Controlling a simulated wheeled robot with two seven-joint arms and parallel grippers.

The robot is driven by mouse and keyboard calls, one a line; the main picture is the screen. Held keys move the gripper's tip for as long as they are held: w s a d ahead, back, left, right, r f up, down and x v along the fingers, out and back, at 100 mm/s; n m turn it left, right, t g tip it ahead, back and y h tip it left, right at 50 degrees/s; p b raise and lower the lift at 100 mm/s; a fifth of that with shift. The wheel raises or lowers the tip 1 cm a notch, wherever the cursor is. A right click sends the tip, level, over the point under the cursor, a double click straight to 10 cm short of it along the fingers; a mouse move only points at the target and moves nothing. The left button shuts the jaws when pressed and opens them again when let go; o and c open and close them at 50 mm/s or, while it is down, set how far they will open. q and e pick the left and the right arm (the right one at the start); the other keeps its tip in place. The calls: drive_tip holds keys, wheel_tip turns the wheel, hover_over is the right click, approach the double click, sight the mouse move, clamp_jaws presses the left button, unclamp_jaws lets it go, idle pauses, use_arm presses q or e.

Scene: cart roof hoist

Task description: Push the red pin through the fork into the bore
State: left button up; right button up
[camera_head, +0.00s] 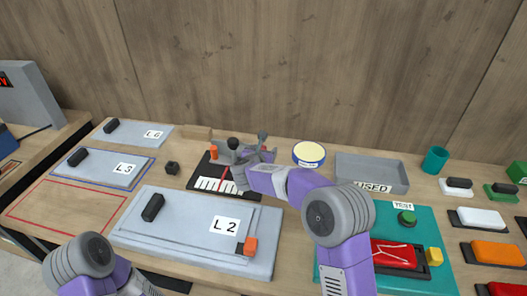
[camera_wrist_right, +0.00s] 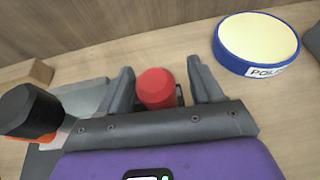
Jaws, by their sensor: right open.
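The red pin (camera_wrist_right: 156,88) shows its round end in the right wrist view, between the two fingers of my right gripper (camera_wrist_right: 160,90). The fingers are open, with a gap beside the pin on each side. In the head view a bit of the red pin (camera_head: 264,148) shows at my right gripper (camera_head: 255,155), by a grey fixture on a black base (camera_head: 211,171). The fork and bore are hidden behind my gripper and arm, so I cannot tell how deep the pin sits. Only my left arm shows at the lower left; its gripper is out of view.
A black knob (camera_head: 232,143) stands beside my right gripper, with an orange part below it (camera_wrist_right: 42,138). A round polish tin (camera_head: 309,154) and a grey USED tray (camera_head: 372,172) are to the right. The L2 panel (camera_head: 190,222) lies in front.

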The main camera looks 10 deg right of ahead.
drive_tip(key=b+v, duration=0.2)
drive_tip(key=v, duration=0.5)
drive_tip(key=shift+s+a+r, duration=0.1)
drive_tip(key=shift+s+r, duration=0.1)
drive_tip(key=shift+s, duration=0.1)
